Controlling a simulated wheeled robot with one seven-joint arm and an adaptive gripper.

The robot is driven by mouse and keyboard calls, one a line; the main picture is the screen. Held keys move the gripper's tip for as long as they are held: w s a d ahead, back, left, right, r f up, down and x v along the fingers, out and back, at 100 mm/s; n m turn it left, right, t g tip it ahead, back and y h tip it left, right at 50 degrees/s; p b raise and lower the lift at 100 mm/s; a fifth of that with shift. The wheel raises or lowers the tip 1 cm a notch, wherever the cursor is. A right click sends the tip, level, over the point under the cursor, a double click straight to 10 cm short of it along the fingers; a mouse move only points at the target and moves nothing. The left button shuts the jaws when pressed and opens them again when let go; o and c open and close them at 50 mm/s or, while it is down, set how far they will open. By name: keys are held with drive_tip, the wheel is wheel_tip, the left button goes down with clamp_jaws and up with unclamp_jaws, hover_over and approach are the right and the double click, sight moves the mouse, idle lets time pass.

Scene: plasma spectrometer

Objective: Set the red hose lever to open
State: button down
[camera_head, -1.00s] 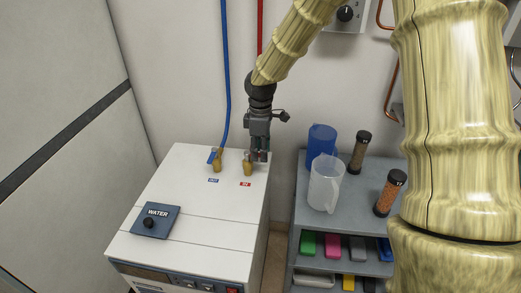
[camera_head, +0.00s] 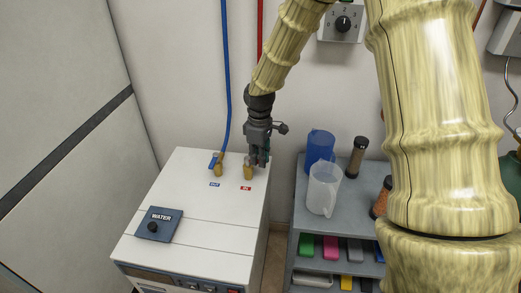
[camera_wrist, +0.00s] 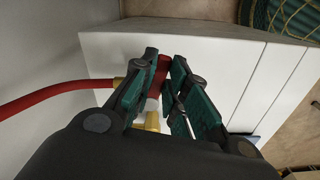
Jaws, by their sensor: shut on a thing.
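The white machine (camera_head: 200,200) has two brass valves on its top. The valve by the red "IN" label (camera_head: 246,188) is brass (camera_head: 247,173), and my gripper (camera_head: 259,163) is right beside and over it. In the wrist view the red lever (camera_wrist: 162,72) lies between the two green-padded fingers of my gripper (camera_wrist: 165,62), which are shut on it. The brass fitting (camera_wrist: 152,121) and red hose (camera_wrist: 50,98) show below and left of the fingers. The lever's exact angle is hard to tell. The other valve, with a blue lever (camera_head: 214,160), stands to the left by the "OUT" label.
A blue WATER panel (camera_head: 160,225) with a black knob is at the machine's left. A grey shelf (camera_head: 290,240) with a blue jug (camera_head: 320,147), clear jug (camera_head: 323,189) and jars stands to the right.

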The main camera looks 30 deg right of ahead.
drive_tip(key=shift+w+a+r+m+p, duration=0.1)
drive_tip(key=shift+a+m+p, duration=0.75)
drive_tip(key=shift+m+p, duration=1.5)
drive_tip(key=shift+s+a+f+m+p, duration=0.1)
drive_tip(key=shift+a+m+p, duration=0.8)
drive_tip(key=shift+m+p, duration=1.4)
drive_tip(key=shift+w+a+r+m+p, duration=0.1)
drive_tip(key=shift+a+m+p, duration=0.75)
drive_tip(key=shift+m+p, duration=1.5)
drive_tip(key=shift+m+b, duration=0.65)
drive_tip(key=shift+m, duration=0.05)
drive_tip(key=c, duration=1.4)
unclamp_jaws()
wheel_tip(320, 180, up, 12)
drive_tip(key=shift+f, duration=0.1)
